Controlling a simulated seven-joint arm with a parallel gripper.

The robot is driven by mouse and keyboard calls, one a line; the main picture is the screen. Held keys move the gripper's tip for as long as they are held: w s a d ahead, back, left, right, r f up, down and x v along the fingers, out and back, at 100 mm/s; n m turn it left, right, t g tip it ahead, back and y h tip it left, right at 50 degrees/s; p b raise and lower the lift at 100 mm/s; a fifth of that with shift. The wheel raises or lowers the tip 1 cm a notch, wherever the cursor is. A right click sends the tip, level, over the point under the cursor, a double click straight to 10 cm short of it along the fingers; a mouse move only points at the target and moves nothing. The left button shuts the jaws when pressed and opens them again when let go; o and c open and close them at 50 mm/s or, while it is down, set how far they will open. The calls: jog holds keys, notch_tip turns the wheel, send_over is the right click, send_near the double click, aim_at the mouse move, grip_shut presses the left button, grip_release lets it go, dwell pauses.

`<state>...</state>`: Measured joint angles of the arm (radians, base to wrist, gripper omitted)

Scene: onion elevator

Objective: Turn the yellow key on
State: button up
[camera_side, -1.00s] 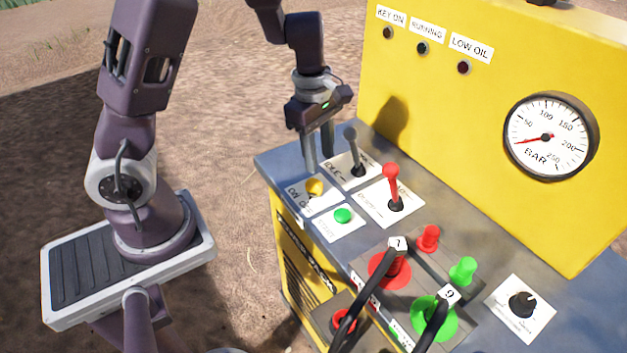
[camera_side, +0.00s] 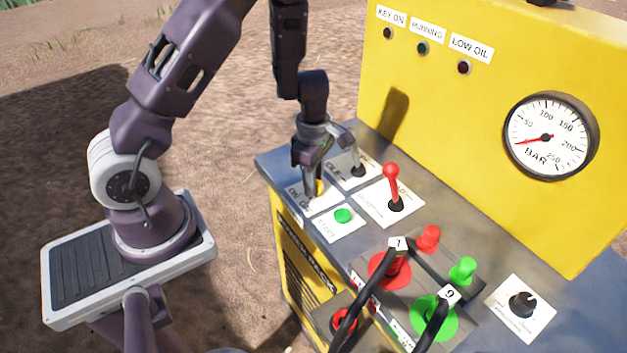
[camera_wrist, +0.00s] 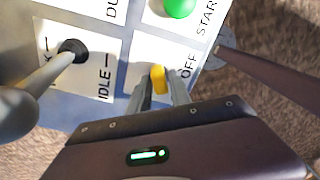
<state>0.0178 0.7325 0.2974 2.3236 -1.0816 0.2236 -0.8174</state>
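The yellow key (camera_side: 319,187) stands on the white ON/OFF plate at the near left corner of the panel, partly hidden by my gripper in the side view. In the wrist view the yellow key (camera_wrist: 158,78) sits between the tips of my gripper (camera_wrist: 160,92), with a finger on each side. My gripper (camera_side: 316,192) is down at the plate. The fingers are close to the key; whether they touch it I cannot tell. The KEY ON lamp (camera_side: 388,33) on the yellow wall looks dark.
The grey idle lever (camera_side: 357,165) stands just behind my gripper. The red lever (camera_side: 392,187) and green start button (camera_side: 343,215) are to the right. A pressure gauge (camera_side: 548,137) is on the yellow wall.

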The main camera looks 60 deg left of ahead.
grip_shut()
jog(key=m, duration=0.5)
jog(key=shift+w+m, duration=0.1)
jog(key=shift+m, duration=0.3)
jog(key=m, duration=0.6)
dwell(0.4)
jog(key=shift+o, duration=2.1)
grip_release()
jog(key=shift+r, duration=0.1)
